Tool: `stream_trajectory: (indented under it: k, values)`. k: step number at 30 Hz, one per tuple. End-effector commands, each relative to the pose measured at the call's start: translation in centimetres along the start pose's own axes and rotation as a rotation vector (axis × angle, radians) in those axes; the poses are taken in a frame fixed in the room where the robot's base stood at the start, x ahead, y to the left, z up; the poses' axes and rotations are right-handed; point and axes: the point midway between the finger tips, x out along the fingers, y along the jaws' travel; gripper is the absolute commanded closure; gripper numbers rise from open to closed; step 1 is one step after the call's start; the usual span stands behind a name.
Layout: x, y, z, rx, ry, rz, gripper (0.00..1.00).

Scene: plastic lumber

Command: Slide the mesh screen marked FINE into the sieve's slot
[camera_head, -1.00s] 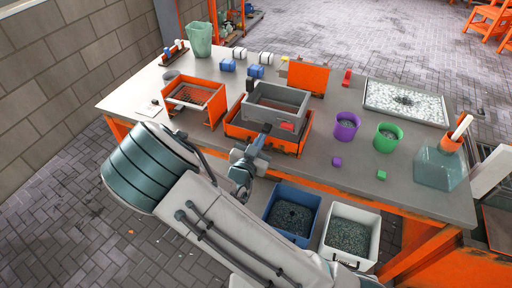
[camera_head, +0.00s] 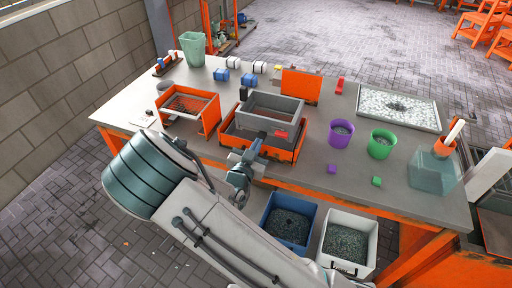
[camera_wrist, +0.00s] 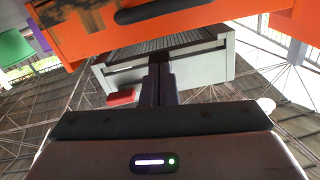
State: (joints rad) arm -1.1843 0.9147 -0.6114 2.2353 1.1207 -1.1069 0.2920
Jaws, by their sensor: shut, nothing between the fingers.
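The sieve is a grey rectangular frame (camera_head: 290,108) seated in an orange tray (camera_head: 235,137) at the table's middle. A red tab (camera_head: 281,134) shows at its front; in the wrist view a red patch (camera_wrist: 122,97) lies beside my fingers. My gripper (camera_head: 262,136) is shut and empty at the sieve's front side. In the wrist view its closed fingers (camera_wrist: 158,82) point at the grey frame (camera_wrist: 205,62); contact is unclear. A mesh shows inside an orange open-fronted stand (camera_head: 210,121) to the left. No FINE marking is readable, so I cannot identify that screen.
An orange upright panel (camera_head: 301,87) stands behind the sieve. Blue (camera_head: 289,239) and white (camera_head: 346,258) bins sit below the table's front edge.

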Motion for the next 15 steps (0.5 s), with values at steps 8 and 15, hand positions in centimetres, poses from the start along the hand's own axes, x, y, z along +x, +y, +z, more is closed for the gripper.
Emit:
stream_trajectory:
  k: [8, 15]
  values:
    - [0.54, 0.01, 0.02, 0.000, 0.000, 0.000, 1.00]
    - [-0.39, -0.04, 0.07, 0.000, -0.002, -0.001, 1.00]
